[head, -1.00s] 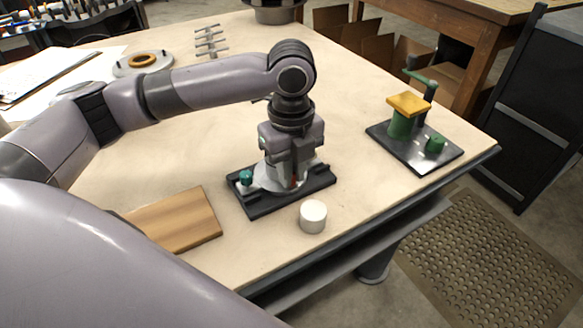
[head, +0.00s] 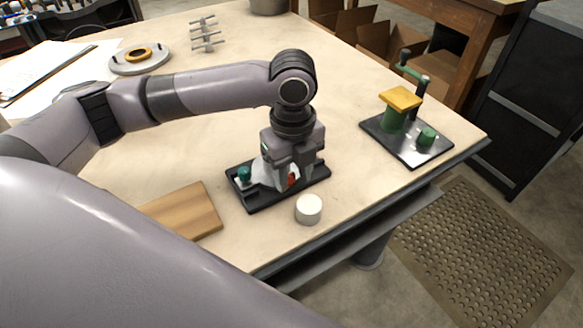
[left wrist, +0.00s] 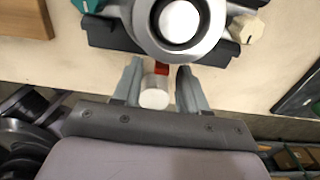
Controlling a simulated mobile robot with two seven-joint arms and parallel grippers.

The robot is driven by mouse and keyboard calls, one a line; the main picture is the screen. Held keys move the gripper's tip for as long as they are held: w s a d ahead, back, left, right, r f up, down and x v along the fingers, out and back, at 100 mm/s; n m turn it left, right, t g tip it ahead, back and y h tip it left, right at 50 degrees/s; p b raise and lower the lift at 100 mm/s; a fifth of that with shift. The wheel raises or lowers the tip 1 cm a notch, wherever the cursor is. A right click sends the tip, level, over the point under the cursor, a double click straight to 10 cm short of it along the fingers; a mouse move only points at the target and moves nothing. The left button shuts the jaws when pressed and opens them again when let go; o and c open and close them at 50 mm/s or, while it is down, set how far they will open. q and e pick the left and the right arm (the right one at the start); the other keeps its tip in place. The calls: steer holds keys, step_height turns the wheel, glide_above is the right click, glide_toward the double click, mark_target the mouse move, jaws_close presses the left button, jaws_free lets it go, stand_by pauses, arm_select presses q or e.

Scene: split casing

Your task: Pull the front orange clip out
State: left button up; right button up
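The casing stands on a black base plate (head: 262,199); the casing (head: 262,172) is grey-white and partly hidden by my left gripper. In the left wrist view the casing (left wrist: 180,22) is a silver ring with a white dome. A small red-orange clip (left wrist: 161,69) shows at its front edge; red also shows beside the gripper in the head view (head: 292,180). My left gripper (left wrist: 159,68) is open, with one finger on each side of the clip and visible gaps. Its fingertips are close to the casing's front. My right gripper is not in view.
A white cylinder (head: 308,209) stands on the table just in front of the base plate. A wooden board (head: 184,215) lies to the left. A dark plate with green parts and a yellow top (head: 400,98) is at the right.

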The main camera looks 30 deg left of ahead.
arm_select(q)
steer(key=shift+a, duration=0.1)
steer(key=shift+w+r, duration=0.1)
steer(key=shift+r, duration=0.15)
step_height(320, 180, up, 7)
steer(key=shift+f+p, duration=0.2)
steer(key=shift+p, duration=0.25)
steer(key=shift+s, duration=0.2)
